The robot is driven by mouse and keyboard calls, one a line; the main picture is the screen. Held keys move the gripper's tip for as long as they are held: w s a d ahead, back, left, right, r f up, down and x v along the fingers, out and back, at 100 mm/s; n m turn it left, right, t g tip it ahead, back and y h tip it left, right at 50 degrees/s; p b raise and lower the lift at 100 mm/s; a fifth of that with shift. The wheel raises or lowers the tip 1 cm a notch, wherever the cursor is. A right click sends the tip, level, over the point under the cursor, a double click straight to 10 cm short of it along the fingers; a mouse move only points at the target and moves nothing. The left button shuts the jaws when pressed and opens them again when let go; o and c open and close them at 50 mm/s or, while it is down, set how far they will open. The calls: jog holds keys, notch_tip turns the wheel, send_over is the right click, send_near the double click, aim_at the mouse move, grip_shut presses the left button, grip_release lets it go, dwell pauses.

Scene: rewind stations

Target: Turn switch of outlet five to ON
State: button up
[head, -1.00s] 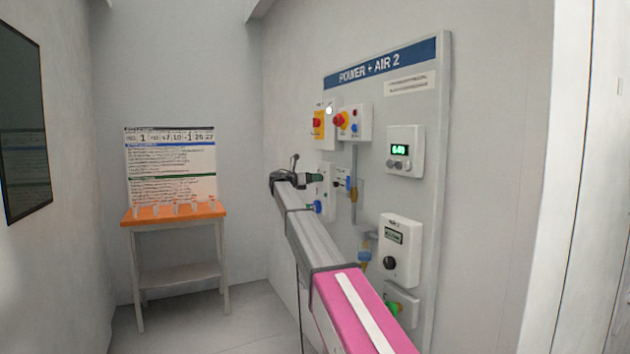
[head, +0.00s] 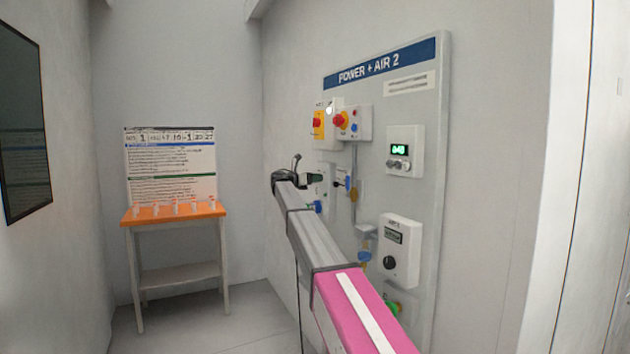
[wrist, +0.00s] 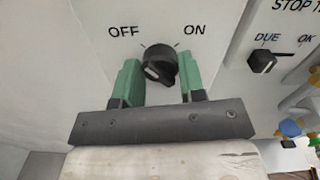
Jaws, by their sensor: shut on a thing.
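The black rotary switch (wrist: 160,66) is on a pale panel in the wrist view, with OFF printed at its upper left and ON at its upper right. A pale mark shows on the lower left of the knob's face; I cannot tell for sure which label the knob points at. My gripper (wrist: 160,78) has its green fingers on either side of the knob and is shut on it. In the head view my gripper (head: 315,180) is at the left part of the wall board, and the switch is hidden there. No outlet number is readable.
A second black knob (wrist: 262,62), marked DUE and OK, sits to the right. The POWER + AIR 2 board (head: 425,105) carries red knobs, a display box (head: 404,165) and a lower meter box (head: 398,232). An orange-topped table (head: 173,213) stands at the back left.

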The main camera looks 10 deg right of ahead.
jog(key=shift+s+f+m, duration=0.1)
jog(key=shift+m, duration=8.5)
jog(key=o, duration=0.9)
jog(key=shift+a, duration=0.1)
jog(key=v, duration=1)
jog(key=shift+s+a, duration=0.15)
jog(key=shift+a, duration=0.2)
jog(key=shift+a, duration=0.1)
